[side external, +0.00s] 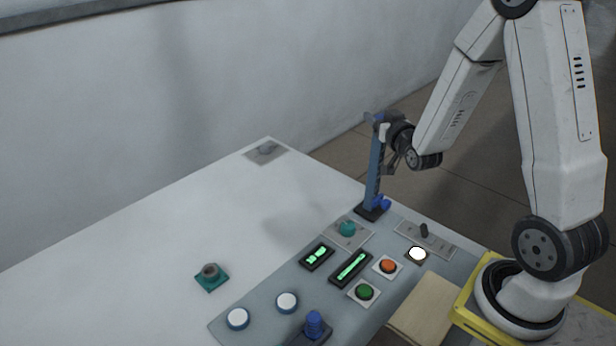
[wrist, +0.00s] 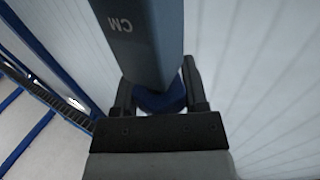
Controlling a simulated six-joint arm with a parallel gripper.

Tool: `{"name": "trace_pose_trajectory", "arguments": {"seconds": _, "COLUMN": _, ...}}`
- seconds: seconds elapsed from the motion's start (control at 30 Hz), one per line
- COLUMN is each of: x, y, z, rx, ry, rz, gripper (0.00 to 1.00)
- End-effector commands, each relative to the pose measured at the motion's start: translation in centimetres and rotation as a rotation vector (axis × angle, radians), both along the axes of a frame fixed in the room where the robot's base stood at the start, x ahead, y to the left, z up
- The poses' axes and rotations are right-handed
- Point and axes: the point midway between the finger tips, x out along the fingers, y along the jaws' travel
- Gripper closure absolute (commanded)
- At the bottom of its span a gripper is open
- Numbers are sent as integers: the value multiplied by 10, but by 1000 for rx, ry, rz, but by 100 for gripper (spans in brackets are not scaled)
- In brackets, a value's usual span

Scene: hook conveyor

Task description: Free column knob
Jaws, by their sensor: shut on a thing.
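A blue-grey upright column (side external: 374,170) stands on a dark base at the far end of the grey panel. In the wrist view the column (wrist: 145,40), marked with upside-down "CM" lettering, runs from the top edge down to my gripper (wrist: 158,90). The two dark fingers are shut on a dark blue round knob (wrist: 160,101) beside the column, which partly hides it. In the side view my gripper (side external: 387,158) is close against the column's right side; its fingertips are small and partly hidden. Another blue knob (side external: 383,203) shows low at the column's foot.
The grey panel (side external: 260,315) carries several buttons, two lit green displays, a teal knob (side external: 347,228) and a black lever (side external: 424,230). A blue knob (side external: 314,324) stands at the front. A teal-based part (side external: 211,276) sits on the white table, which is otherwise largely clear.

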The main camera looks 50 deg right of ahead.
Motion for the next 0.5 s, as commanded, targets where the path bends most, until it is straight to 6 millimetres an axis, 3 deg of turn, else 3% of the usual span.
{"name": "trace_pose_trajectory", "arguments": {"seconds": 0.5, "x": 2, "y": 2, "z": 2, "rx": -4, "ry": -6, "rz": 293, "gripper": 100}}
